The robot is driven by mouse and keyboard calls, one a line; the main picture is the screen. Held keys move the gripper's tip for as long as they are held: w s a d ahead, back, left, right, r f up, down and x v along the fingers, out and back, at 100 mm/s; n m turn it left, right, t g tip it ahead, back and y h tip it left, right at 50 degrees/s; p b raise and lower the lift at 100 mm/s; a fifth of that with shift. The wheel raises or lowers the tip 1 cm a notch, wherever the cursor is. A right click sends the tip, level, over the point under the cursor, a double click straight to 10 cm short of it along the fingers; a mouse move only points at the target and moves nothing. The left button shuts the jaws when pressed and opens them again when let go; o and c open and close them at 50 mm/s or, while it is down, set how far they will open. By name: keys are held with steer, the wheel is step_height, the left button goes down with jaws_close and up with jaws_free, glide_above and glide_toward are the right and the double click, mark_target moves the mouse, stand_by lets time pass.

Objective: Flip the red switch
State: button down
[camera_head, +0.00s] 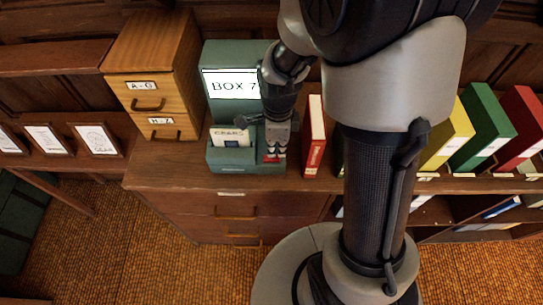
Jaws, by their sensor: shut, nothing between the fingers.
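My gripper (272,155) points down at the right part of the green box (222,115) labelled "BOX 7". It looks shut and empty. Small patches of red show at its fingertips, low on the front of the green box. I cannot tell whether this red is the switch or part of the fingers. No red switch can be made out clearly; my gripper and wrist cover the right side of the box.
A wooden drawer box (154,80) stands left of the green box on the wooden cabinet (190,180). A red-spined book (314,140) stands close on the right. Green (482,125) and yellow (447,136) binders stand farther right. Small framed cards (98,139) lie at left.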

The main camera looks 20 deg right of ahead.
mark_target(277, 158)
steer(key=shift+f+b, duration=0.85)
steer(key=shift+f, duration=0.3)
stand_by(0.4)
steer(key=shift+r, duration=0.15)
steer(key=shift+r+p, duration=2.95)
steer(key=shift+r, duration=0.45)
steer(key=shift+r, duration=0.15)
steer(key=s+r+n+t+b, duration=0.4)
steer(key=s+r+n, duration=1.1)
steer(key=n, duration=0.6)
steer(key=shift+r+n+t, duration=0.3)
steer(key=shift+r, duration=0.05)
